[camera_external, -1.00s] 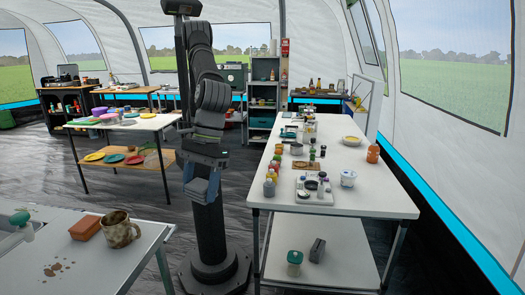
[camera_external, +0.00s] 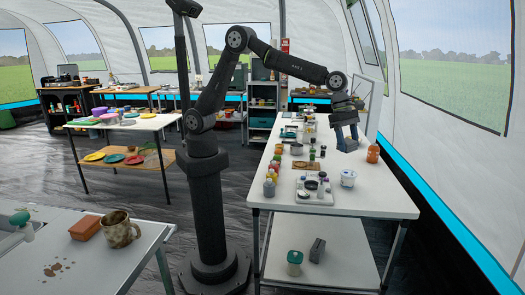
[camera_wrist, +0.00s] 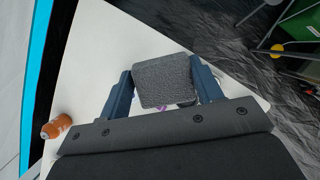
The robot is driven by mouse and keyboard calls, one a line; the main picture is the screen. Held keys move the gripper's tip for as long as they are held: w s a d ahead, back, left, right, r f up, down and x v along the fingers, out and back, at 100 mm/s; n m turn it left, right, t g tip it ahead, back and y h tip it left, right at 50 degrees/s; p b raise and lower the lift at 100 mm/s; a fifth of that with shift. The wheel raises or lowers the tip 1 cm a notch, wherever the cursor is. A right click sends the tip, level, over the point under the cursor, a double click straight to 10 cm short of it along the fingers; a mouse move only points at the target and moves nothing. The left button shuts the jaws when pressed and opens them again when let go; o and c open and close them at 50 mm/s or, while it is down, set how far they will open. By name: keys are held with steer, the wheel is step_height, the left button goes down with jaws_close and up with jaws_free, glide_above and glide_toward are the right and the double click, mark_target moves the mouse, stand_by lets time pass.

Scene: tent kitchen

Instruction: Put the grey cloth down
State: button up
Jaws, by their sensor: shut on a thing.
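The grey cloth (camera_wrist: 163,75) is a folded, flat, speckled pad between the two blue fingers of my gripper (camera_wrist: 164,84) in the wrist view. The fingers are shut on its left and right sides. In the external view my gripper (camera_external: 346,132) points down over the far right part of the long white table (camera_external: 375,196), with the grey cloth (camera_external: 347,145) at its fingertips. I cannot tell exactly how high the cloth is above the tabletop. The cloth hides the spot right under it.
An orange bottle (camera_external: 373,153) stands close to the right of the gripper; it also shows in the wrist view (camera_wrist: 57,126). A white tub (camera_external: 348,178) and several jars (camera_external: 270,186) stand nearer. The table's front right area is bare.

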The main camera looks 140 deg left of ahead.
steer(key=s+a+n+y, duration=0.1)
steer(key=s+a+n, duration=0.1)
steer(key=s+a, duration=0.5)
steer(key=s+a+n+y, duration=0.1)
steer(key=s+a+n, duration=0.25)
steer(key=a, duration=0.85)
glide_above(356, 169)
steer(key=s+d, duration=0.1)
steer(key=shift+m, duration=0.35)
step_height(356, 169, down, 18)
steer(key=shift+r, duration=0.2)
steer(key=shift+f, duration=2)
steer(key=shift+f, duration=0.1)
steer(key=o, duration=0.9)
steer(key=shift+o, duration=0.2)
steer(key=v, duration=1.2)
